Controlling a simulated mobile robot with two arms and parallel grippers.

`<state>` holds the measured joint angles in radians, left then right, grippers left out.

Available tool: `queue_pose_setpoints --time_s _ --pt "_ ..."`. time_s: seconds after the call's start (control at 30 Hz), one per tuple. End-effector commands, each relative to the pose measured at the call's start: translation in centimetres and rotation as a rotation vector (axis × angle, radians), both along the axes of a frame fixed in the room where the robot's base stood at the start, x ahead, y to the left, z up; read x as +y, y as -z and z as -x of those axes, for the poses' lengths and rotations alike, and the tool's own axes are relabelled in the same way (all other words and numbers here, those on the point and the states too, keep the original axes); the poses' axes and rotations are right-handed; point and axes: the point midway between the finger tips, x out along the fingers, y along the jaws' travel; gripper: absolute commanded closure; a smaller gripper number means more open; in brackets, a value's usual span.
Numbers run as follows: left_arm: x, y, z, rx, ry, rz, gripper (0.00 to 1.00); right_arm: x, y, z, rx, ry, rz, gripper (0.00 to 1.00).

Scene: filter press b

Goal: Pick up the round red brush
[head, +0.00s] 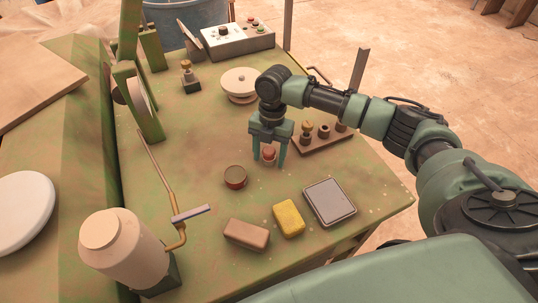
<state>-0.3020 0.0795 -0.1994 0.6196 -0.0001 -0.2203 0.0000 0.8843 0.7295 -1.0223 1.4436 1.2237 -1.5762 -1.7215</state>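A small round reddish piece (269,154), which looks like the round red brush, stands on the green work table (210,140) near its middle. My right gripper (269,158) reaches down over it from above, with one finger on each side. The fingers look open, with a narrow gap between them and the piece. Its top is partly hidden under the gripper body, and I cannot tell whether any finger touches it. My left gripper is not in view.
A round tin (235,177) sits just in front and left. A holder with knobbed pieces (323,136) stands close on the right. A yellow sponge (289,217), brown block (247,234) and grey flat box (329,201) lie nearer. A pale round piece (239,83) stands behind.

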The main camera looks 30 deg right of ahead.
Motion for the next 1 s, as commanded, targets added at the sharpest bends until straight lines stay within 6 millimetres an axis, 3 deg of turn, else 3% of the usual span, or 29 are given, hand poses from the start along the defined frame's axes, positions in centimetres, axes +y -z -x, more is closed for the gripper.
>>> queue_pose_setpoints --time_s 0.03,0.17,0.2,0.47,0.67,0.87,1.0 --pt "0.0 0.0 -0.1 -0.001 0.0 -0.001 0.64 0.0 0.0 0.0 0.0 0.0 0.0 0.59" --pt "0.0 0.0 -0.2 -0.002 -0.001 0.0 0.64 0.0 0.0 0.0 0.0 0.0 0.0 0.95" --pt "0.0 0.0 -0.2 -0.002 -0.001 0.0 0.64 0.0 0.0 0.0 0.0 0.0 0.0 1.0" --pt "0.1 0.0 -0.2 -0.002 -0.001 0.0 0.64 0.0 -0.1 0.0 -0.001 0.0 -0.001 1.0" --pt "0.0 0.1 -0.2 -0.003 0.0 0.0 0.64 0.1 -1.3 -0.1 -0.002 -0.002 -0.002 1.0" --pt "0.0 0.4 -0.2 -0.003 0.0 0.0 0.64 0.0 -4.7 -0.2 -0.004 0.0 -0.001 1.0" --pt "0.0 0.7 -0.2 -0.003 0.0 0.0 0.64 0.0 -8.1 -0.2 -0.007 0.0 -0.002 1.0"
